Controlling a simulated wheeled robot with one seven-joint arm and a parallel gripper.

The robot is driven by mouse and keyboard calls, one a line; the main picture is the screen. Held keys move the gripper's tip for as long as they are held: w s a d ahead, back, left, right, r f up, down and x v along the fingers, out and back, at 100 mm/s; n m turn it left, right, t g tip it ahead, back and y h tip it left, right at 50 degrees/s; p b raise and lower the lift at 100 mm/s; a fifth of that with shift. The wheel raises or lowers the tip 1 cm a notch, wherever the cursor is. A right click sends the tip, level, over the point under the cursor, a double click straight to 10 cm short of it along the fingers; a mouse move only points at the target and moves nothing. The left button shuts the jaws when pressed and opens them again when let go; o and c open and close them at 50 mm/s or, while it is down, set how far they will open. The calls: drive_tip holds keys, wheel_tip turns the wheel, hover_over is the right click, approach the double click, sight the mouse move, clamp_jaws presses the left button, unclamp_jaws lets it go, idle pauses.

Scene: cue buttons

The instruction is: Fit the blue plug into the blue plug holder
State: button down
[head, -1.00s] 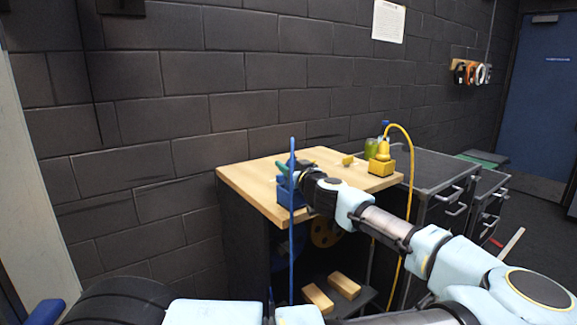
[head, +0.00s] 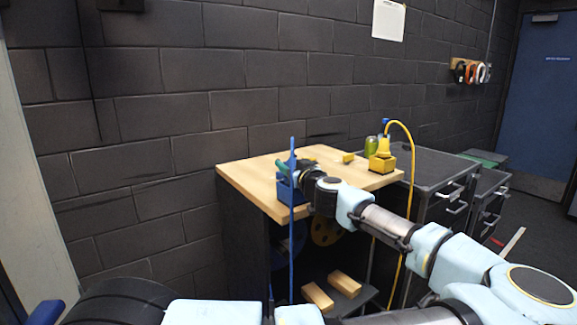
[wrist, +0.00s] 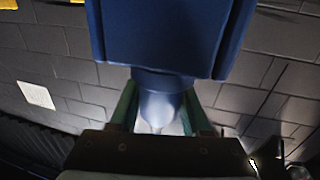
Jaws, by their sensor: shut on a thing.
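The blue plug (wrist: 160,98) is between the green fingers of my gripper (wrist: 160,112), which is shut on it in the wrist view. The plug's wide end meets the blue plug holder (wrist: 165,40), a block filling the top of that view. How deep the plug sits in it is hidden. In the head view the blue holder (head: 284,190) stands at the near left edge of the wooden table. My gripper (head: 284,167) is at its top, and the plug is mostly hidden there. A blue cable (head: 291,230) hangs down in front.
The wooden table (head: 245,178) also bears a yellow plug in a yellow holder (head: 386,162), with a yellow cable (head: 411,155). A green can (head: 371,146) stands behind it. A dark cabinet (head: 425,175) is to the right. Two wooden blocks (head: 318,297) lie low below.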

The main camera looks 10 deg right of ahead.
drive_tip(key=shift+f, duration=0.1)
drive_tip(key=shift+c, duration=1.4)
unclamp_jaws()
drive_tip(key=b+v, duration=0.4)
drive_tip(key=v, duration=0.6)
drive_tip(key=shift+s, duration=0.4)
drive_tip(key=shift+d, duration=0.1)
